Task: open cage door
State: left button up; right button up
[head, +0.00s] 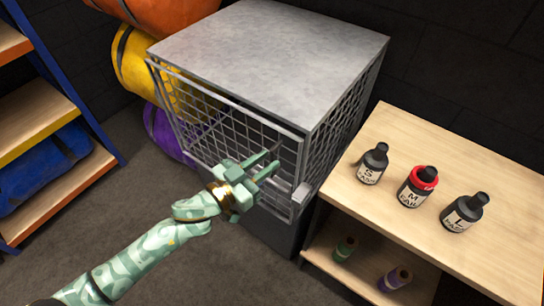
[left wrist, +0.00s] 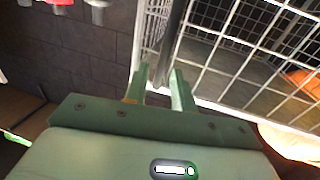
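The cage (head: 270,45) has a flat grey top and wire mesh sides, and stands in the back middle of the head view. Its mesh door (head: 225,125) is on the front face; its frame sits close to the cage front, and I cannot tell if it is slightly ajar. My left gripper (head: 272,162) is in front of the door's right part, fingers apart and pointing at it. My right gripper is out of view.
A wooden table (head: 450,140) with several black bottles stands right of the cage, with a lower shelf holding more bottles. Rolled bags, yellow (head: 140,65) and purple (head: 165,135), lie left of the cage. A shelf rack (head: 50,100) is far left. The floor in front is clear.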

pick_arm(q)
jog(key=shift+x, duration=1.4)
jog(key=shift+a, duration=0.1)
grip_shut()
